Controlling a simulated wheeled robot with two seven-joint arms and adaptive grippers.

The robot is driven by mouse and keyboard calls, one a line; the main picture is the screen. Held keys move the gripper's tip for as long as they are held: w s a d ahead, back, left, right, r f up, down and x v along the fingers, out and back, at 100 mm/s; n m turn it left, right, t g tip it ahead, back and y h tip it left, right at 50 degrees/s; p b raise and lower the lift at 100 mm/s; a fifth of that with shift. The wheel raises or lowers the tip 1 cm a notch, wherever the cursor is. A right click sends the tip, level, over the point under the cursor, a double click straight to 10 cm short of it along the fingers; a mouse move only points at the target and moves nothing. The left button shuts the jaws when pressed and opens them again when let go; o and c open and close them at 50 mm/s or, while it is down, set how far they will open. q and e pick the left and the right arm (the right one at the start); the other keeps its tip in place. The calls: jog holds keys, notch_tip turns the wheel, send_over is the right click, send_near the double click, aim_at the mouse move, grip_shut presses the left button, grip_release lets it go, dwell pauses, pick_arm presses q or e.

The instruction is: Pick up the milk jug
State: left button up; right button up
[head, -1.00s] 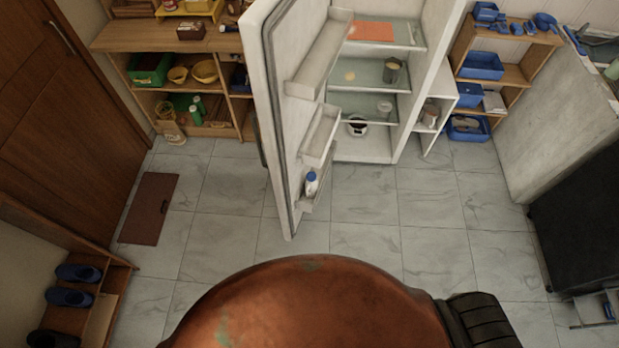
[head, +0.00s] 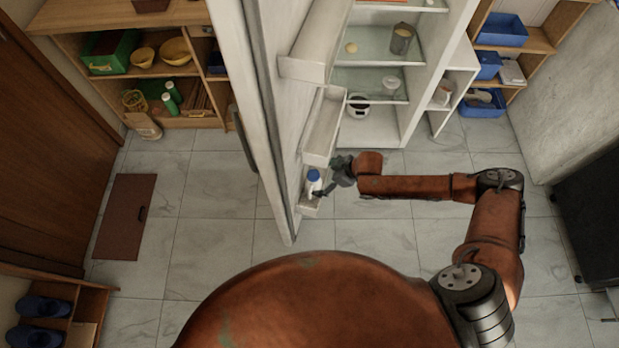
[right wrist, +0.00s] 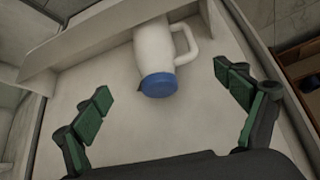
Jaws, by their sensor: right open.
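The milk jug (head: 313,183) is white with a blue cap and stands in the lowest bin of the open fridge door. In the right wrist view the jug (right wrist: 154,50) lies between and beyond the fingertips, its blue cap facing the camera and its handle to the right. My right gripper (head: 328,188) is at the jug in the head view, beside it. In the right wrist view the gripper (right wrist: 168,88) is open, its green-padded fingers spread on either side of the cap and apart from it. My left gripper is not in view.
The fridge door (head: 262,90) stands open, with door bins (head: 323,125) above the jug's bin. Fridge shelves (head: 380,84) hold a few containers. Wooden shelving (head: 165,122) is at the left. The tiled floor (head: 380,240) around my base is mostly clear.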

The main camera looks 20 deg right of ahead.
aim_at(313, 183)
jog(key=shift+w+a+f+b, duration=0.1)
jog(key=shift+a+f+b, duration=0.2)
jog(key=shift+f, duration=0.2)
jog(key=shift+a+f+b, duration=0.15)
jog(key=shift+f+b, duration=0.1)
jog(key=shift+f, duration=0.2)
jog(key=shift+w+a+f, duration=0.1)
jog(key=shift+a+f, duration=0.05)
jog(key=shift+f, duration=0.1)
jog(key=b+x, duration=0.2)
jog(key=x, duration=0.2)
jog(key=shift+a+f, duration=0.2)
jog(key=shift+a, duration=0.1)
jog(key=shift+w, duration=0.1)
jog(key=shift+c, duration=0.6)
jog(key=c, duration=0.3)
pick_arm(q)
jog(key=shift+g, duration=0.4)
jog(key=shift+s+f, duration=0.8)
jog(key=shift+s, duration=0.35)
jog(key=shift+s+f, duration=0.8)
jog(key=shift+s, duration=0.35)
pick_arm(e)
jog(key=c, duration=1.7)
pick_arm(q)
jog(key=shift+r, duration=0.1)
pick_arm(e)
jog(key=shift+r, duration=0.1)
